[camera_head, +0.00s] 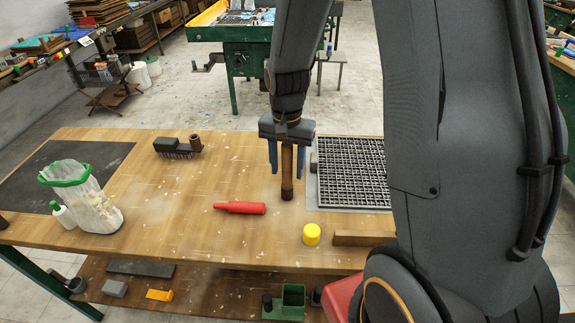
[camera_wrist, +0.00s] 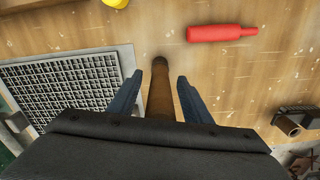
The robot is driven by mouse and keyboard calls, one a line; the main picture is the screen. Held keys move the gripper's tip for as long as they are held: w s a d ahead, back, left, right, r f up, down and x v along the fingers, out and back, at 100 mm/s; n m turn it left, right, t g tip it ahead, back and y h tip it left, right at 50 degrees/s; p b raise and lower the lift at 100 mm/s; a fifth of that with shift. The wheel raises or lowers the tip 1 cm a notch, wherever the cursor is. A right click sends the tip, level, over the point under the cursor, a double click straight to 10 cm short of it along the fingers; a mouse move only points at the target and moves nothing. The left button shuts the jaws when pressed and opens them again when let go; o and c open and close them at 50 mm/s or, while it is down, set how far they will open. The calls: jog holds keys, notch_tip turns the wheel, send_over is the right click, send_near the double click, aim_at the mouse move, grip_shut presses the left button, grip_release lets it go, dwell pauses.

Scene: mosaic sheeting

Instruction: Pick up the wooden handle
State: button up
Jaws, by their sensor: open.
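The wooden handle (camera_head: 287,170) is a brown upright cylinder with a dark lower end, on the wooden workbench. My gripper (camera_head: 287,168) points down over it, with its two blue fingers apart on either side of the handle. In the wrist view the handle (camera_wrist: 161,95) runs between the open fingers of my gripper (camera_wrist: 161,90), with a small gap at each side. The gripper body hides the handle's upper end.
A red bottle-shaped piece (camera_head: 240,208) and a yellow cap (camera_head: 312,234) lie nearby. A grid of mosaic tiles (camera_head: 352,172) is close on the right. A dark brush (camera_head: 178,148) and a green-rimmed bag (camera_head: 85,200) stand left. Bare bench (camera_head: 180,215) lies between.

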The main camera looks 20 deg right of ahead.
jog(key=shift+f, duration=0.4)
grip_shut()
